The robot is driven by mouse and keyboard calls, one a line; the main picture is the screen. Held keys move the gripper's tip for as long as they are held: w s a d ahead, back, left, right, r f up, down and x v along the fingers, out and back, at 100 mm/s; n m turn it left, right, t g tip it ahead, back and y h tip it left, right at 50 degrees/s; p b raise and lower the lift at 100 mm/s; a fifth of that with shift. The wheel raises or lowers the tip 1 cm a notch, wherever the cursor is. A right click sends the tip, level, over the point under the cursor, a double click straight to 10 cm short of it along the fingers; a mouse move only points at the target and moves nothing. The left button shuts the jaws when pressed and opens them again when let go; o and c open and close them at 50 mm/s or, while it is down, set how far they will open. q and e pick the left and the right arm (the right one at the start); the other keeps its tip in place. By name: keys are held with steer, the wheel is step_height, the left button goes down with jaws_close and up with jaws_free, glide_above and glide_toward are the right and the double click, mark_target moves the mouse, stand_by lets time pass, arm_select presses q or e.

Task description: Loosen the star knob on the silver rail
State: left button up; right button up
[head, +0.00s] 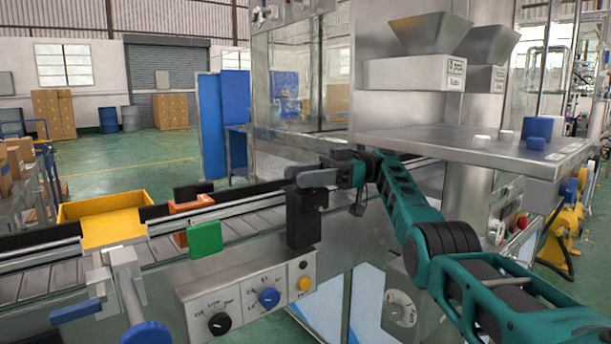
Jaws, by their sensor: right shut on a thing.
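The silver rail (225,209) runs along the conveyor from the left toward my right gripper. My right gripper (296,178) reaches in from the right on a teal arm, at the right end of the visible rail. Its grey fingers are shut at the rail, just above a black box (306,217). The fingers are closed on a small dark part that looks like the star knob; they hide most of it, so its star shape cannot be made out. My left gripper is not in view.
A yellow tray (112,230), an orange bracket (190,204) and a green block (205,238) sit along the conveyor. A control panel (247,297) with knobs is below. A steel shelf (470,146) overhangs my right arm. A grey post with a blue knob (146,333) stands at front left.

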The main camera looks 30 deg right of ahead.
steer(key=shift+a+f, duration=0.1)
steer(key=shift+a, duration=0.05)
steer(key=o, duration=1)
steer(key=shift+c, duration=0.2)
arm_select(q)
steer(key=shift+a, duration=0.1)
